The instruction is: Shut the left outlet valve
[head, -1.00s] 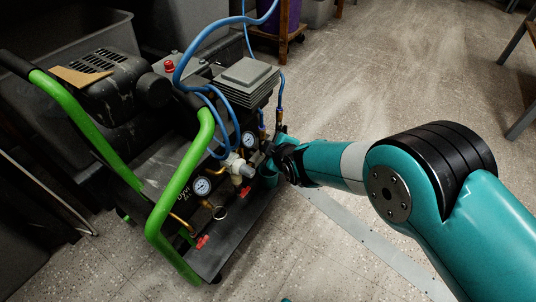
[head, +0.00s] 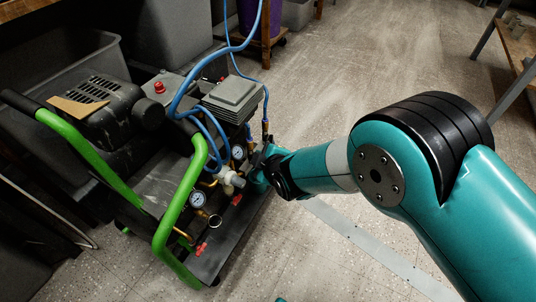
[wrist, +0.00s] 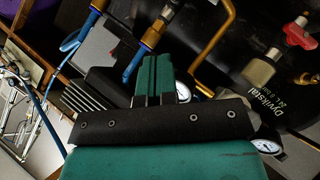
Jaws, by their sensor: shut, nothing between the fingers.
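The compressor's valves and fittings are at its near right side. In the head view, a red valve handle (head: 201,248) sits low at the front, and a small red part (head: 237,200) lies further back, close to my gripper (head: 258,181). The wrist view shows a red handle (wrist: 300,32) on a metal fitting at upper right, apart from the fingers. Two brass fittings (wrist: 153,32) with blue hoses stand beyond the fingertips. My gripper (wrist: 154,76) is shut and empty beside the fittings. I cannot tell which handle is the left outlet valve; the gripper and wrist hide some fittings.
Pressure gauges (head: 198,199), a white regulator (head: 232,178) and looping blue hoses (head: 188,90) crowd the gripper. A bent brass pipe (wrist: 218,38) is close by. The green handle frame (head: 180,210) stands left. The floor (head: 350,60) to the right is mostly clear.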

